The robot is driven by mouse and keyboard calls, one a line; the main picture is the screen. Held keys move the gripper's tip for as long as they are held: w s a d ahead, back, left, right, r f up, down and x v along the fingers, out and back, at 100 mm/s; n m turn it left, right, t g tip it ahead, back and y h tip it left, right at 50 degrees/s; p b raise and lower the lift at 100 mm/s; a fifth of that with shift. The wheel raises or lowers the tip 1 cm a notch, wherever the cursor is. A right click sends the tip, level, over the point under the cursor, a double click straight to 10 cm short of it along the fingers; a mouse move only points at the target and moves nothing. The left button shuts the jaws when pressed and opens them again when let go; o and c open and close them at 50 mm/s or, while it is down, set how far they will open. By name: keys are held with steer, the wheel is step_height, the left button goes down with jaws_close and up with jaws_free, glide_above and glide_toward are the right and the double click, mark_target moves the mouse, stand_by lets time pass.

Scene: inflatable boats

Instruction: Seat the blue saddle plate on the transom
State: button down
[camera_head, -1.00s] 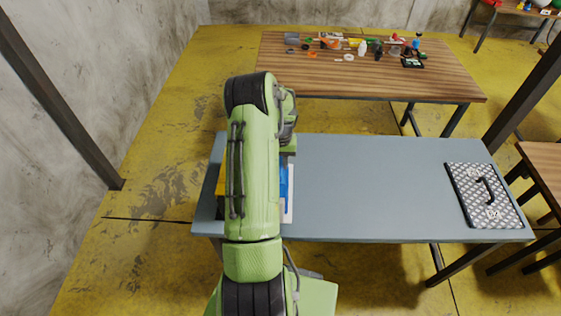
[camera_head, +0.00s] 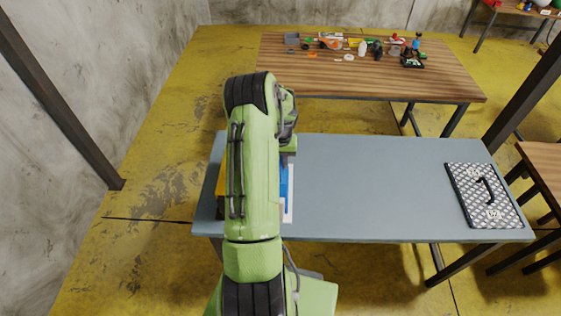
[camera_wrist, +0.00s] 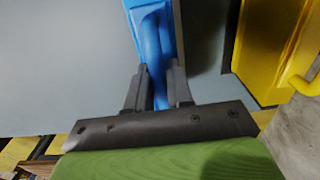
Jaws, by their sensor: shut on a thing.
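My gripper (camera_wrist: 157,88) is shut on a blue part (camera_wrist: 149,40), which looks like the saddle plate, in the wrist view. The two dark fingers press on its narrow blue grip from both sides. The blue part reaches up past the top edge of the picture, so its far end is cut off. In the head view my green arm hides the gripper, and only a blue strip (camera_head: 284,185) shows at the arm's right edge. I cannot make out the transom for certain, nor whether the plate touches it.
A yellow object (camera_wrist: 268,50) with a handle stands right of the gripper in the wrist view. The grey table (camera_head: 370,190) is clear in its middle; a patterned panel (camera_head: 485,196) with a black handle lies at its right end. A wooden table (camera_head: 370,80) behind holds small parts.

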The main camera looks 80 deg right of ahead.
steer(key=shift+r, duration=0.1)
step_height(320, 180, up, 15)
steer(key=p, duration=0.8)
steer(key=shift+r, duration=0.2)
stand_by(0.9)
